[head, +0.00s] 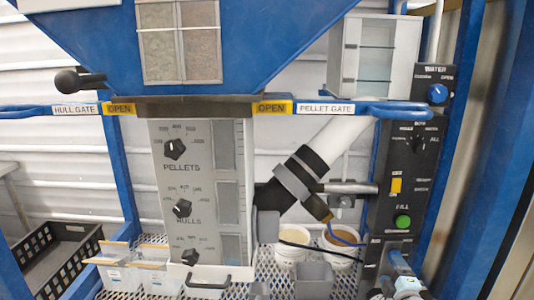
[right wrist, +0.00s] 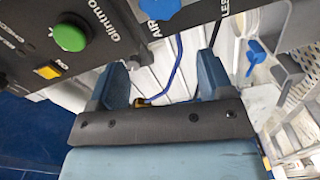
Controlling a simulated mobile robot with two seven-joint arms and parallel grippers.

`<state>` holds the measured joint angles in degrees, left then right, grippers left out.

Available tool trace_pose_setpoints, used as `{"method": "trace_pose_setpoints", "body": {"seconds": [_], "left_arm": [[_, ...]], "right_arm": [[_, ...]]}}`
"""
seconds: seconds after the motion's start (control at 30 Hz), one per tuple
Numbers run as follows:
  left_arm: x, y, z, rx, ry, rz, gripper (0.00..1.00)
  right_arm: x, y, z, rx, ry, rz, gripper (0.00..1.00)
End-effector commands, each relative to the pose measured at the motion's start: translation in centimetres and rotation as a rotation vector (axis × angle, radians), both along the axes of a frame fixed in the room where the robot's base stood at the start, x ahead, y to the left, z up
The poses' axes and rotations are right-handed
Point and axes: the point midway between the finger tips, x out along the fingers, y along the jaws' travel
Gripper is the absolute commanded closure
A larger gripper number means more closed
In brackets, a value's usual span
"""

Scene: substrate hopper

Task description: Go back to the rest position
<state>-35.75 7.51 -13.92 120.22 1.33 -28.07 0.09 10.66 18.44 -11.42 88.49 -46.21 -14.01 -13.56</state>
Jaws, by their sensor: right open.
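My right gripper (head: 400,272) shows at the lower right of the head view, in front of the foot of the black control panel (head: 405,170). In the right wrist view its two blue-grey fingers (right wrist: 160,82) stand apart with nothing between them. A blue cable shows beyond the gap. The panel with its green button (right wrist: 70,37) and yellow switch (right wrist: 48,71) is close by at the upper left of that view. I cannot tell whether the gripper touches anything. My left gripper is not in view.
The blue hopper (head: 290,60) fills the top, with hull and pellet gate handles (head: 395,108) reaching sideways. A grey dial panel (head: 185,220) stands below. White buckets (head: 342,240) and clear bins (head: 150,280) sit on the mesh shelf. A blue post (head: 455,130) rises at right.

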Motion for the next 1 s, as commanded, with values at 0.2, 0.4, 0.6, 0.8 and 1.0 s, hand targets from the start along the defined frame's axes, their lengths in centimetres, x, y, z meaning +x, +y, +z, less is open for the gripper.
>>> {"method": "trace_pose_setpoints", "body": {"seconds": [0.2, 0.4, 0.6, 0.8, 1.0], "left_arm": [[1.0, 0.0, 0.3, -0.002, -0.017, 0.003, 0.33], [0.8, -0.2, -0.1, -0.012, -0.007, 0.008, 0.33], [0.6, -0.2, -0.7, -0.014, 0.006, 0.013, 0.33], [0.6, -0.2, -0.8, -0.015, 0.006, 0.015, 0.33], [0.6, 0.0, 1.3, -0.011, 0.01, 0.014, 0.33]], "right_arm": [[-6.8, 3.8, -5.8, 0.258, 0.12, 0.011, 0.26], [-15.7, 8.1, -10.8, 0.581, 0.277, -0.005, 0.26], [-25.6, 12.5, -13.8, 0.939, 0.459, -0.061, 0.26], [-32.9, 15.6, -14.4, 1.199, 0.592, -0.125, 0.26], [-36.6, 17.0, -11.8, 1.339, 0.661, -0.165, 0.26]]}}
